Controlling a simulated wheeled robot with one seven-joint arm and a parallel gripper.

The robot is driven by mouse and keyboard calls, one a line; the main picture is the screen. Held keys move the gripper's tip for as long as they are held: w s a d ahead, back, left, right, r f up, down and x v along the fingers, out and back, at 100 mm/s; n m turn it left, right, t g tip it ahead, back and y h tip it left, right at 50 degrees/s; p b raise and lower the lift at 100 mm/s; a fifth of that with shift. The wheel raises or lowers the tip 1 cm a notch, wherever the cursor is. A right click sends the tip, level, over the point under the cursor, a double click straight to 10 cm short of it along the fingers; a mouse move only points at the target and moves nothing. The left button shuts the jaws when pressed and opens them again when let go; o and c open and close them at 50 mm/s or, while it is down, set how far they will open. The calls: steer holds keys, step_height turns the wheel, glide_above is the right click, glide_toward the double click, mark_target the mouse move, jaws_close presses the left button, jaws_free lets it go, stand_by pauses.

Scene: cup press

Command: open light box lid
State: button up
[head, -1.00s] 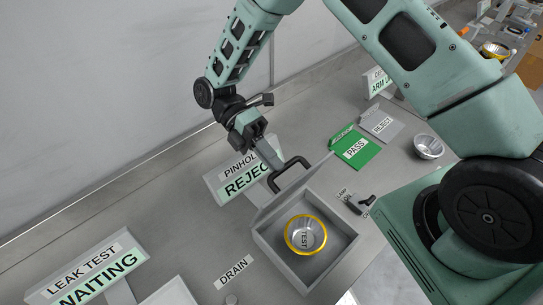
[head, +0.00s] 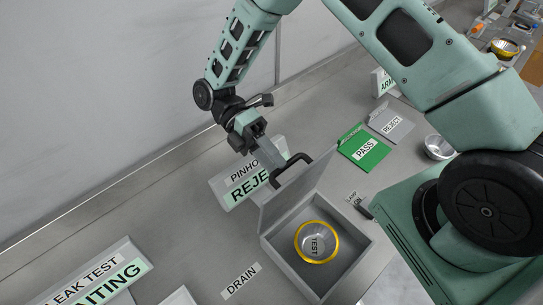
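The light box (head: 362,262) is an open-topped grey box on the bench, with its grey lid (head: 303,188) standing up along its back left edge. A black handle (head: 292,168) is on the lid. Inside the box stands a metal cup (head: 316,242) with a yellow rim and a TEST label. My gripper (head: 271,160) is at the left end of the handle, behind the raised lid. Its fingertips are small and partly hidden, so I cannot tell whether they are closed on the handle.
The PINHOLE REJECT sign (head: 246,187) stands close behind my gripper. The LEAK TEST sign (head: 95,280) is at lower left. A green PASS mat (head: 364,153), a grey REJECT mat (head: 392,124) and a metal bowl (head: 438,148) lie to the right.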

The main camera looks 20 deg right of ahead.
stand_by(0.6)
steer(key=shift+w+a, duration=0.1)
steer(key=shift+w, duration=0.05)
steer(key=v, duration=1.1)
steer(key=shift+w+r, duration=0.2)
steer(key=shift+w, duration=0.15)
steer(key=shift+a, duration=0.1)
